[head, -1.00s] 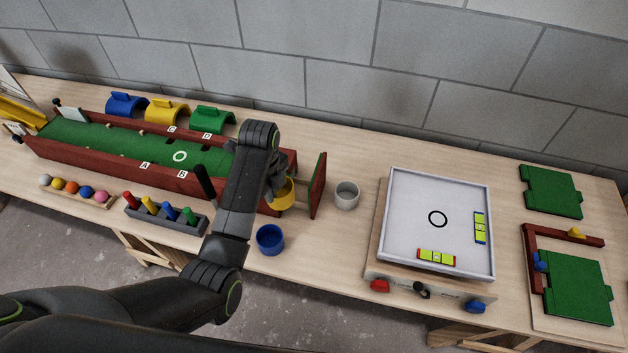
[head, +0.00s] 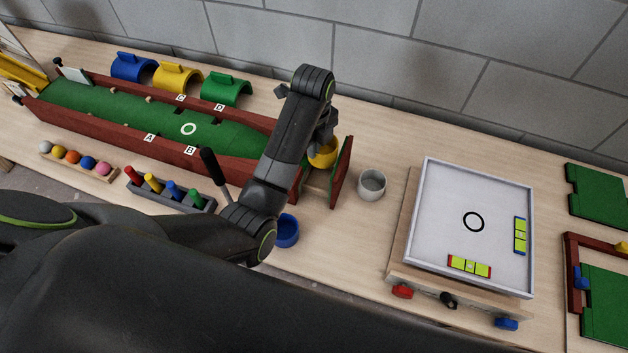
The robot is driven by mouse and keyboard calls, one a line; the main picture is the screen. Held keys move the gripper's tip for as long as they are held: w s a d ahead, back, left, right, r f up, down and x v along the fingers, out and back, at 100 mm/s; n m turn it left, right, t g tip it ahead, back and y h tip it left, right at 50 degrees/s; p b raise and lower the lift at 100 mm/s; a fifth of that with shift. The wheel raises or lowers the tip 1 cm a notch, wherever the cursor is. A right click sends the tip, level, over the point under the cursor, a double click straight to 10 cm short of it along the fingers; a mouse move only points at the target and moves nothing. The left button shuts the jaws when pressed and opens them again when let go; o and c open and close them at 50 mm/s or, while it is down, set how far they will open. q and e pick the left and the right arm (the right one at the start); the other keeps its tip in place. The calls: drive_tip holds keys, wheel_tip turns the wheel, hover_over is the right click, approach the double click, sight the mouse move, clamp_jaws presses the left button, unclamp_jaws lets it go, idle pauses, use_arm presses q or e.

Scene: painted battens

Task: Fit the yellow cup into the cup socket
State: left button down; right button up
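The yellow cup (head: 326,152) is at the right end of the long green-floored trough (head: 110,112), above the gap before the dark red end board (head: 342,173). My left gripper (head: 323,138) is at the cup's rim and looks shut on it; the arm hides part of the fingers. The cup appears roughly upright and raised. I cannot make out the cup socket; the cup and my arm cover much of that gap. My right gripper is not in view.
A grey-white cup (head: 372,184) stands right of the end board. A blue cup (head: 287,232) stands in front, partly behind my arm. A peg rack (head: 185,197) and a ball rail (head: 103,167) lie along the trough's front. A white tray game (head: 472,190) is to the right.

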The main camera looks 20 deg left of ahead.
sight(313, 163)
use_arm(q)
wheel_tip(313, 163, down, 7)
drive_tip(key=b, duration=0.5)
drive_tip(key=shift+b, duration=0.4)
drive_tip(key=shift+f+b, duration=0.85)
drive_tip(key=shift+b, duration=0.1)
wheel_tip(313, 163, down, 4)
drive_tip(key=shift+r+b, duration=0.15)
drive_tip(key=shift+b, duration=1.05)
drive_tip(key=shift+r, duration=0.1)
drive_tip(key=c, duration=1.7)
unclamp_jaws()
